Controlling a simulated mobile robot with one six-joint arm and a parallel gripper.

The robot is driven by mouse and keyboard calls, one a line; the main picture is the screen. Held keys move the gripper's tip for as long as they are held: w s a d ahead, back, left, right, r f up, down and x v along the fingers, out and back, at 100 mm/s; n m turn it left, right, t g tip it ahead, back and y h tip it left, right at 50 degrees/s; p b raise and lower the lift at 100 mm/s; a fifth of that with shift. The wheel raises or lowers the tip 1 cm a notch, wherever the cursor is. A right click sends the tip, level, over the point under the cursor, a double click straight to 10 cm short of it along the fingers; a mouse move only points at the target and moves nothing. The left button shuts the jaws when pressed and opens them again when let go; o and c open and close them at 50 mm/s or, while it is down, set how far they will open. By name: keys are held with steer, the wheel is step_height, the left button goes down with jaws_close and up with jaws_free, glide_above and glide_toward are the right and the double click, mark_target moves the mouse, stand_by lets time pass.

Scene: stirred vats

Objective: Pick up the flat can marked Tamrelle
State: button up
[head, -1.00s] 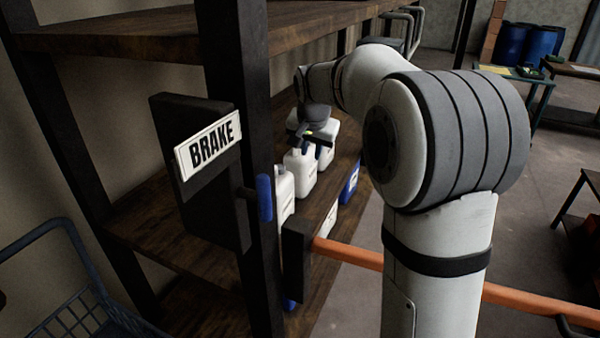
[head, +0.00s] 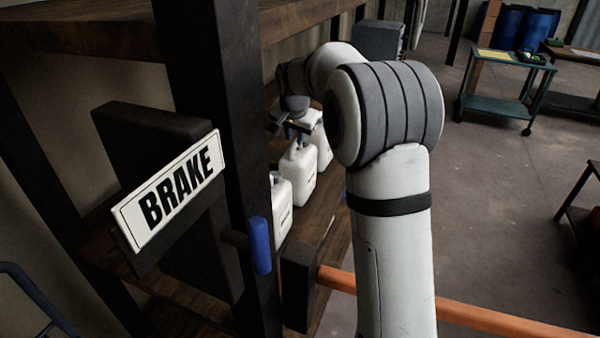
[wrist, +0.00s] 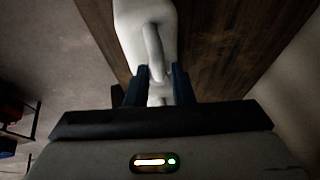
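Several white cans stand in a row on the shelf beyond the post: a near one (head: 281,212), a middle one (head: 299,172) and a far one (head: 321,150). Their labels are too small to read, so I cannot tell which is Tamrelle. My gripper (head: 290,128) points down at the tops of the middle and far cans. In the wrist view, a white can with a raised handle (wrist: 152,40) lies between the two dark blue fingers of my gripper (wrist: 160,74). I cannot tell whether the fingers press on it.
An orange bar (head: 480,316) crosses at lower right. An upper shelf (head: 100,32) overhangs. A green cart (head: 508,85) stands on open floor at right.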

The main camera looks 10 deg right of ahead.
mark_target(298, 168)
steer(key=x, duration=0.4)
steer(key=shift+w+d+f, duration=0.2)
steer(key=shift+d+f, duration=0.05)
steer(key=shift+f, duration=0.05)
jaws_close()
